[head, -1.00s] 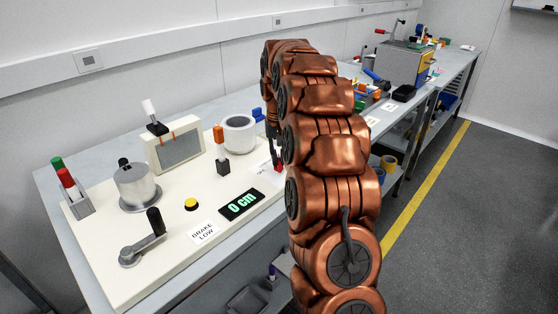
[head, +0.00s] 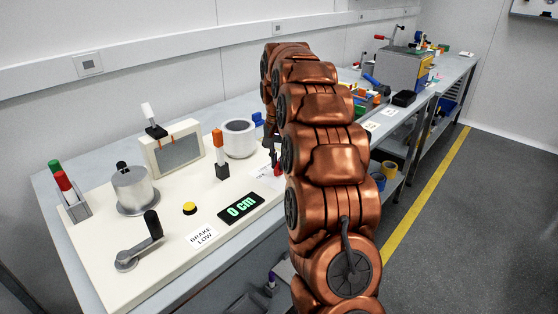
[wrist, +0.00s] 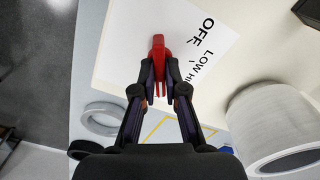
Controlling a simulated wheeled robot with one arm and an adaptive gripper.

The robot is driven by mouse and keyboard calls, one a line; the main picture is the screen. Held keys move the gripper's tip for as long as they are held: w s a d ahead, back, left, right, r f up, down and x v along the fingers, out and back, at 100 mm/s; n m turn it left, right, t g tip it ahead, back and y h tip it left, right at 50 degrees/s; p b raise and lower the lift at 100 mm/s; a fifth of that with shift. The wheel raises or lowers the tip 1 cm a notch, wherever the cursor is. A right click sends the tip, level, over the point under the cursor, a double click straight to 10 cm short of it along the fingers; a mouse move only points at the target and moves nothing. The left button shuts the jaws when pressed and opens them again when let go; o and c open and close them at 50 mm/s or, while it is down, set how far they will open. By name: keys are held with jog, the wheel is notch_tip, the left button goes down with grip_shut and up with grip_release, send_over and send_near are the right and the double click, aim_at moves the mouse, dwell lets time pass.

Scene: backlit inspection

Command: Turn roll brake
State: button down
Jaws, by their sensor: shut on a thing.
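The red brake knob (wrist: 158,47) stands on the cream panel, beside a white label (wrist: 200,45) marked OFF, LOW and a partly hidden HI. My gripper (wrist: 159,76) is shut on the knob, with one dark fingertip on each side of its lower part. In the head view the red knob (head: 277,169) shows only in part at the left edge of my arm, and my gripper is mostly hidden there. A sign (head: 202,236) on the panel reads BRAKE LOW, and the display (head: 240,207) reads 0 cm.
On the cream panel (head: 120,292) stand a black-handled crank (head: 139,244), a metal drum (head: 134,190), a yellow button (head: 189,208), an orange-topped lever (head: 219,150) and a white roll (head: 240,138). The roll (wrist: 272,125) is close to my gripper's right in the wrist view.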

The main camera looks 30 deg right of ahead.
aim_at(278, 163)
jog(key=c, duration=1.2)
grip_release()
jog(key=shift+r, duration=0.15)
notch_tip(278, 163, up, 6)
jog(key=shift+r, duration=0.6)
